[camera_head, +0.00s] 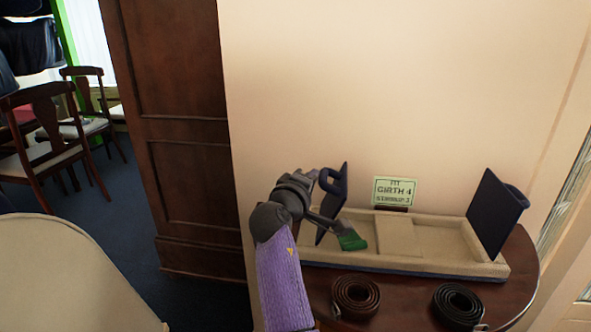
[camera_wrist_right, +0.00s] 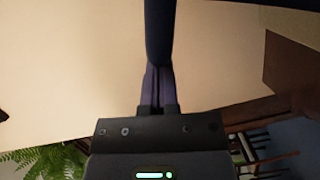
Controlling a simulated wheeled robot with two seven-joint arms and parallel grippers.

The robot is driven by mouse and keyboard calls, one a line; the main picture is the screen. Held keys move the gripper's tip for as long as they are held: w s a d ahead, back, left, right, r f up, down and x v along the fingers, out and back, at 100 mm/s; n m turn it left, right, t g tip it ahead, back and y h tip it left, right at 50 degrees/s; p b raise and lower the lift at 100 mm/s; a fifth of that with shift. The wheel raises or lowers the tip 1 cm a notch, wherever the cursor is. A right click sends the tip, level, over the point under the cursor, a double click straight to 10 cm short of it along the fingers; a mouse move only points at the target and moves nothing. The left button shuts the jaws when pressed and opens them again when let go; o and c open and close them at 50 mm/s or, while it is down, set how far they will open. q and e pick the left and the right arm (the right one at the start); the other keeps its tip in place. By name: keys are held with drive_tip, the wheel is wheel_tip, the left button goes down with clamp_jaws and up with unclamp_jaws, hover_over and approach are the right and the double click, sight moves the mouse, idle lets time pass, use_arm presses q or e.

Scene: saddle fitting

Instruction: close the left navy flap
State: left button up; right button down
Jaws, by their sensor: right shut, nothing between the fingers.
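The left navy flap (camera_head: 335,196) stands raised, tilted a little, at the left end of the beige padded tray (camera_head: 430,262). In the right wrist view a dark navy edge (camera_wrist_right: 160,40), likely the flap, rises just beyond the gripper fingers (camera_wrist_right: 158,88). My left gripper is out of view.
The right navy flap (camera_head: 490,212) stands raised at the tray's right end. Two coiled straps, brown (camera_head: 355,297) and black (camera_head: 459,304), lie in front on the dark wooden table (camera_head: 405,312). A wall is close behind.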

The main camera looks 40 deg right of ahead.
drive_tip(key=shift+s+d+f+m+t+y+p, duration=0.15)
drive_tip(key=shift+s+d+f+m+y+p, duration=0.3)
drive_tip(key=shift+s+d+f+m+p, duration=0.85)
drive_tip(key=shift+s+d+f+m+t+y+p, duration=0.2)
drive_tip(key=shift+s+d+f+m+y+p, duration=0.2)
drive_tip(key=shift+s+d+f+m+p, duration=1.1)
drive_tip(key=shift+s+d+f+m+t+y+p, duration=0.15)
drive_tip(key=shift+s+d+f+m+y+p, duration=0.3)
drive_tip(key=shift+s+d+m, duration=0.85)
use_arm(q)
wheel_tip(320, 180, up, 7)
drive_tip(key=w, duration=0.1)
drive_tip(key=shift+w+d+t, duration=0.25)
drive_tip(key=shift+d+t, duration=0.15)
use_arm(e)
drive_tip(key=shift+s+d+n, duration=0.1)
drive_tip(key=shift+s+n, duration=0.3)
drive_tip(key=shift+s, duration=0.35)
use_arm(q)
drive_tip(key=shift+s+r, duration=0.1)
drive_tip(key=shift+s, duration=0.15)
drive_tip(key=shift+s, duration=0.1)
